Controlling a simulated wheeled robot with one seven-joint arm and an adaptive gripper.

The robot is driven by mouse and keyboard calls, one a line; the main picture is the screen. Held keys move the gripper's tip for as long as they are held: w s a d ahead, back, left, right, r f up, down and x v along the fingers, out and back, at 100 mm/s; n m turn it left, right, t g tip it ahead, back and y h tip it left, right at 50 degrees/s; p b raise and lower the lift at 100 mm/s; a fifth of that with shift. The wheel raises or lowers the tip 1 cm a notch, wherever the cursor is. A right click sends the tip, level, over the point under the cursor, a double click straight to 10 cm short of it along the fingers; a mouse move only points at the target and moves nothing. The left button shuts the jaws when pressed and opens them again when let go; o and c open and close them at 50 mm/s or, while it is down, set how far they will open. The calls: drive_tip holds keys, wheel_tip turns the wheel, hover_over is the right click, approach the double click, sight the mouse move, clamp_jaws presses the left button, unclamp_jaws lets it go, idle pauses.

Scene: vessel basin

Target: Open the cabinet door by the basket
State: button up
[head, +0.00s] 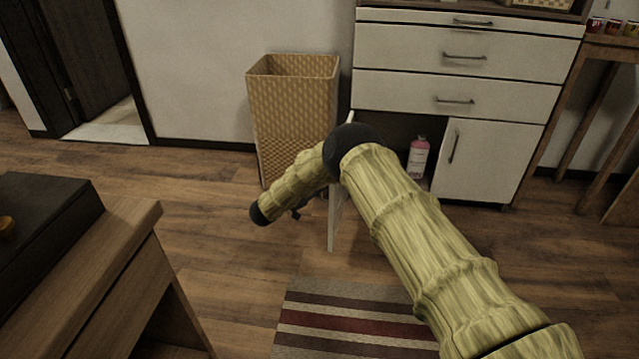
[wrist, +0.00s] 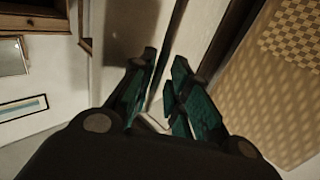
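The cabinet (head: 430,87) is white with drawers above. Its left door (head: 338,218) by the basket is swung far out and seen nearly edge-on, partly behind my arm. The open compartment behind it shows a pink bottle (head: 418,157). The basket (head: 292,95) is tall, tan and woven, left of the cabinet; it also shows at the right of the wrist view (wrist: 290,75). My gripper (wrist: 165,65) has its teal-padded fingers apart, beside a pale panel that looks like the door. In the head view my arm mostly hides the gripper. I cannot tell whether it touches the door.
The right cabinet door (head: 488,160) is closed, with a vertical handle. A wooden table (head: 125,230) stands at the left front. A striped rug (head: 345,320) lies on the floor. A wooden stand (head: 610,60) is at the right. Bare floor lies between table and basket.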

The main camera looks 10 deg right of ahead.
drive_tip(key=v, duration=1.1)
drive_tip(key=s+d+f+n+t+y, duration=0.1)
drive_tip(key=s+d+f+n+y, duration=0.2)
drive_tip(key=s+f+n+y, duration=0.5)
drive_tip(key=s+d+f+n+y, duration=0.2)
drive_tip(key=s+d+f+y, duration=0.2)
drive_tip(key=s+f, duration=0.85)
drive_tip(key=s+d+f+n+g+y, duration=0.1)
drive_tip(key=s+d+f+g, duration=0.1)
drive_tip(key=s, duration=0.7)
drive_tip(key=s+d+f+g+y, duration=0.1)
drive_tip(key=s+d+f+g, duration=0.1)
drive_tip(key=s, duration=0.7)
drive_tip(key=s+d+r+g+y+p, duration=0.1)
drive_tip(key=s+d+r+g, duration=0.15)
drive_tip(key=s, duration=0.85)
drive_tip(key=s+d+r+g+y, duration=0.1)
drive_tip(key=s+r+g, duration=0.25)
drive_tip(key=s, duration=0.75)
wheel_tip(320, 180, up, 37)
drive_tip(key=p, duration=3.8)
drive_tip(key=shift+f+n, duration=0.2)
drive_tip(key=shift+n, duration=0.1)
drive_tip(key=shift+s+a, duration=0.1)
